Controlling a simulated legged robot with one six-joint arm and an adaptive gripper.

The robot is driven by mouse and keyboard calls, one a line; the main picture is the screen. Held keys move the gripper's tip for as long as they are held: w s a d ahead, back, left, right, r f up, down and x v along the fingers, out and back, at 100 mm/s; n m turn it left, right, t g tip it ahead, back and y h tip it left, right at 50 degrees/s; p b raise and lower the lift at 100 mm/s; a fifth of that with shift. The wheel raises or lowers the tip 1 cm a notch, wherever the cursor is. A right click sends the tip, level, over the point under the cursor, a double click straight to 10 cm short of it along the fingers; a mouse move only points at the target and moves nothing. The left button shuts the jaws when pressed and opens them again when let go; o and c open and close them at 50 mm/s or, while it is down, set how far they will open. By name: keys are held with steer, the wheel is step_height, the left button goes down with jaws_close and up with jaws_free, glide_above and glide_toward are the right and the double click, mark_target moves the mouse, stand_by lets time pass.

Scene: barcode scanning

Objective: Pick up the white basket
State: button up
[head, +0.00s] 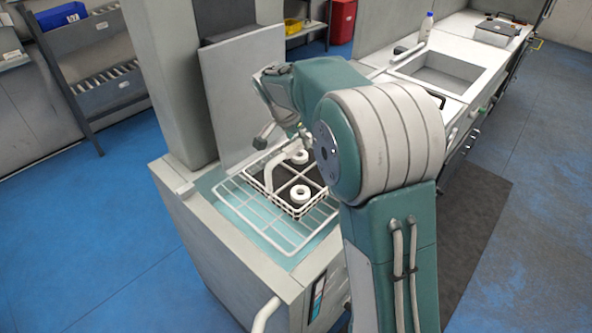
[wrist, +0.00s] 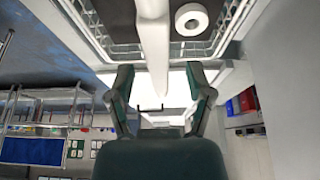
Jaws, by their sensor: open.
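The white basket (head: 297,213) is a square wire basket with a dark inside and a white curved handle (head: 268,175). It sits on a white wire rack (head: 238,208) on top of the machine, with white round pieces (head: 300,194) inside. My gripper (head: 279,133) is just above the basket, partly hidden by my arm. In the wrist view, my gripper (wrist: 160,82) is open, its two fingers apart. The handle (wrist: 153,40) runs into the gap between them, and neither finger visibly grips it. The basket's wire side (wrist: 228,28) also shows there.
The machine's grey column and upright panel (head: 246,85) stand close behind the basket. A counter with a sink (head: 440,70) and a white bottle (head: 426,26) lies at the back right. A rack with a blue bin (head: 62,15) stands at the left. Blue floor there is clear.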

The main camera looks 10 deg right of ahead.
steer(key=shift+w+d+f, duration=0.1)
steer(key=shift+d+f, duration=0.15)
steer(key=shift+f, duration=0.3)
steer(key=shift+d+f, duration=0.2)
steer(key=shift+d, duration=0.1)
steer(key=shift+a, duration=0.2)
jaws_close()
steer(key=shift+r, duration=0.1)
